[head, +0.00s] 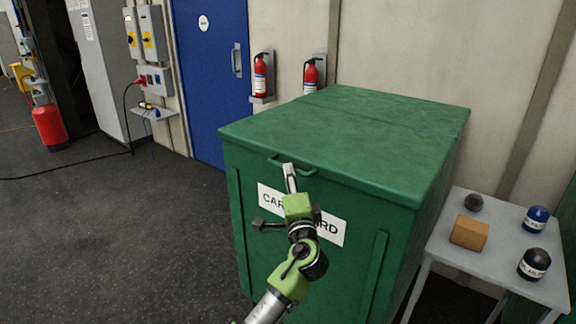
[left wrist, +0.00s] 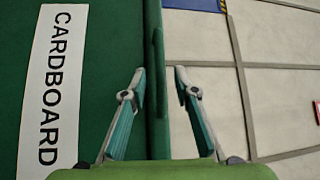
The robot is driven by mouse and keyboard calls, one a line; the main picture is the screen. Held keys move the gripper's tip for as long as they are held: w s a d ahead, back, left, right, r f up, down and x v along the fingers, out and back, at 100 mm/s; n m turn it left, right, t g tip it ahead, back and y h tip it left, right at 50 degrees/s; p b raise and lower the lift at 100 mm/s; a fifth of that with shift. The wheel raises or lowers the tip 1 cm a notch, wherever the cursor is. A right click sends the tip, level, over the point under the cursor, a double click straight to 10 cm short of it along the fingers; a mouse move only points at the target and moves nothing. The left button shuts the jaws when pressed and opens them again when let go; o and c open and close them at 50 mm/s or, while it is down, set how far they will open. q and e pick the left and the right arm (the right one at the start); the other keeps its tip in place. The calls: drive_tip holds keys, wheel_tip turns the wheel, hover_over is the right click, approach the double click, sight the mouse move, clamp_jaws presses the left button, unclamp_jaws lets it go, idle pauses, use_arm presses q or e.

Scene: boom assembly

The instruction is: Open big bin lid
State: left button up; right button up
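The big bin (head: 245,230) is green, with a white cardboard label on its front. Its flat lid (head: 350,125) lies shut on top. A thin green handle (head: 272,160) sticks out at the lid's front edge. My left gripper (head: 289,178) is in front of the bin, its fingers up at the handle and overlapping it in the head view. In the left wrist view the two fingertips (left wrist: 160,72) are apart, with the handle (left wrist: 158,45) showing between them. I cannot tell whether they touch it. My right gripper is not in view.
A grey table (head: 470,235) with a brown block (head: 469,233) and several dark and blue round items stands right of the bin. Two fire extinguishers (head: 261,77) hang on the wall behind. The floor (head: 120,240) left of the bin is mostly clear.

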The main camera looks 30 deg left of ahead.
use_arm(q)
drive_tip(key=shift+x, duration=2.3)
clamp_jaws()
drive_tip(key=shift+r+p, duration=0.1)
drive_tip(key=shift+p, duration=0.2)
